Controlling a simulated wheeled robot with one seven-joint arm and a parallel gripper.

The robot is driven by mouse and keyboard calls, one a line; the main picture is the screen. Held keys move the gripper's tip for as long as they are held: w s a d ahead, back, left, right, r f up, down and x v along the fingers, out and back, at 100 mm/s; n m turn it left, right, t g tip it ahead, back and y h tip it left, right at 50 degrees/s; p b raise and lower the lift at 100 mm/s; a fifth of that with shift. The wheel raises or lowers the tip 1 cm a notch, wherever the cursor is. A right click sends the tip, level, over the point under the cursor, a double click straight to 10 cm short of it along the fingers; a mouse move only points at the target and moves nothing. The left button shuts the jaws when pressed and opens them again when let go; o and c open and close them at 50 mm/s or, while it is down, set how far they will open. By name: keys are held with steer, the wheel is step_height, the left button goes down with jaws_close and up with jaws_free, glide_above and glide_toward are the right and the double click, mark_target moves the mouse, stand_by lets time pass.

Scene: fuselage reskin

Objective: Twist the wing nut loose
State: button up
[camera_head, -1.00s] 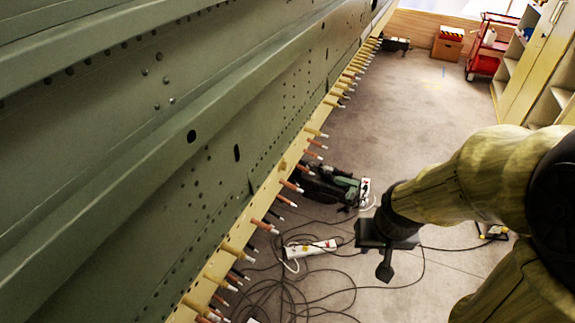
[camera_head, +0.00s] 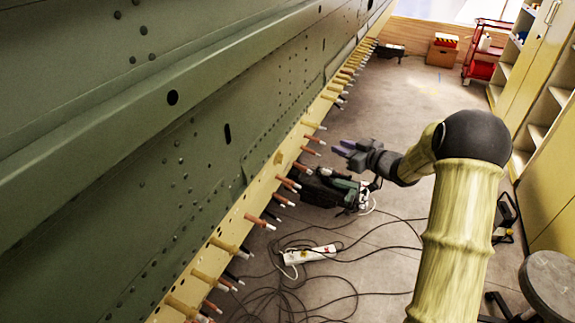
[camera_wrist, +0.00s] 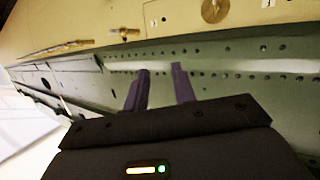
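The green riveted fuselage panel (camera_head: 200,165) fills the left of the head view. A yellow strip (camera_head: 262,188) runs along its lower edge with a row of copper and yellow pins (camera_head: 258,221). I cannot tell which fastener is the wing nut. In the wrist view a pin (camera_wrist: 65,48) and a round metal disc (camera_wrist: 214,10) show on the yellow strip. My gripper (camera_head: 345,148) is right of the pin row, apart from it. In the wrist view its two purple fingers (camera_wrist: 160,70) are spread, with nothing between them.
A green machine (camera_head: 330,188), a white power strip (camera_head: 309,254) and tangled cables (camera_head: 285,292) lie on the floor below. Cabinets (camera_head: 550,130) stand at the right and a red cart (camera_head: 482,60) at the back. A round stool (camera_head: 552,285) is at lower right.

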steer(key=s+f+n+g+y+b, duration=0.2)
steer(key=s+f+n+g+y, duration=0.1)
steer(key=f+n+g+y, duration=0.1)
step_height(320, 180, down, 2)
steer(key=shift+a+f+n+g+y, duration=0.1)
steer(key=shift+a+n+g+y, duration=0.3)
steer(key=shift+y, duration=0.8)
steer(key=shift+d, duration=0.1)
steer(key=p, duration=0.4)
glide_toward(280, 159)
steer(key=r+x, duration=0.1)
steer(key=x, duration=0.6)
steer(key=shift+w+a+r, duration=0.2)
steer(key=shift+w+r, duration=0.1)
steer(key=shift+w, duration=0.1)
jaws_close()
